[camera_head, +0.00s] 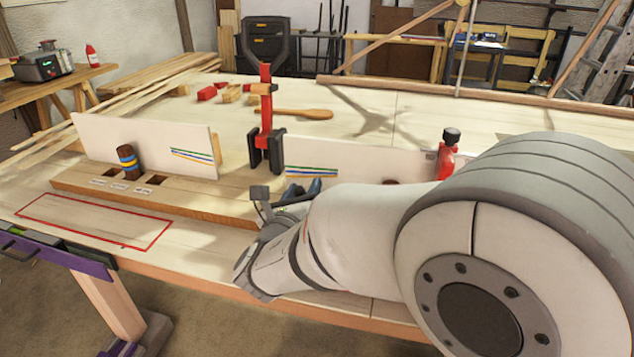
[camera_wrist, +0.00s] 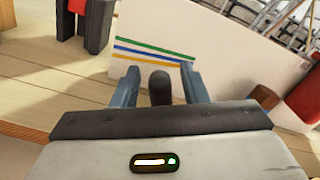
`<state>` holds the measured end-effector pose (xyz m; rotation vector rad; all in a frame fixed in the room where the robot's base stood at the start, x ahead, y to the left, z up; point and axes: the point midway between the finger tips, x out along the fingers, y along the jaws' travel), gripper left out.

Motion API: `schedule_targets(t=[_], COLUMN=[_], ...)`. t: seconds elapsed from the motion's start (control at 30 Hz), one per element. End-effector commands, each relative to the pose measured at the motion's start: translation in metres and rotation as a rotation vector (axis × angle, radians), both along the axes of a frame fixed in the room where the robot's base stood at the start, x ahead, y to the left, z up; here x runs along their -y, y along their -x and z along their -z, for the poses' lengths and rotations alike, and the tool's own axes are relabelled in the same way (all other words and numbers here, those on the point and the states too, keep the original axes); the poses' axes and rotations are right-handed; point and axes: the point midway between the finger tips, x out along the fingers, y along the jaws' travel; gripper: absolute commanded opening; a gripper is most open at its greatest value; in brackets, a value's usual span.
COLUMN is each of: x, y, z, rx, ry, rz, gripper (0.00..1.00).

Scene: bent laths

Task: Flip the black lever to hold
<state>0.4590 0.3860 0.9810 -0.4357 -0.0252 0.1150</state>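My gripper (camera_head: 304,190) is low at the front of the right-hand white panel (camera_head: 330,157), mostly hidden by my arm in the head view. In the wrist view, my gripper (camera_wrist: 160,70) has its two blue-grey fingers apart. A dark, rounded upright piece (camera_wrist: 160,88), perhaps the black lever's knob, shows between them, with a gap on each side. Its lower part is hidden by the gripper body. The panel (camera_wrist: 220,62) behind it carries green, blue and yellow stripes. I cannot make out the lever or any hold mark in the head view.
A red clamp with black parts (camera_head: 266,110) stands between the panels; another red clamp (camera_head: 447,160) is at right. At left, a banded brown peg (camera_head: 130,163) stands in a slotted wooden base (camera_head: 90,183). A red outline (camera_head: 60,232) marks clear bench near the front edge.

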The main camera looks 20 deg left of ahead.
Motion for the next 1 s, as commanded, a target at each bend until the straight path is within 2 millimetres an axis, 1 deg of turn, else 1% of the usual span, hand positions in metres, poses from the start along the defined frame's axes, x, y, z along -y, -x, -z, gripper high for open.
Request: schedule_targets(t=[0.1,0.37,0.83,0.87,1.0], x=[-0.0001,-0.0001,0.0005,0.0005,0.0006], y=[-0.0074,-0.0086,-0.0088,-0.0088,-0.0089], z=[0.0005,0.0003,0.0002,0.0003,0.0002], rx=[0.001,0.001,0.0,0.0,0.0], ry=[0.001,0.001,0.001,0.001,0.001], rz=[0.001,0.001,0.002,0.002,0.002], gripper=[0.4,0.4,0.02,0.0,0.0])
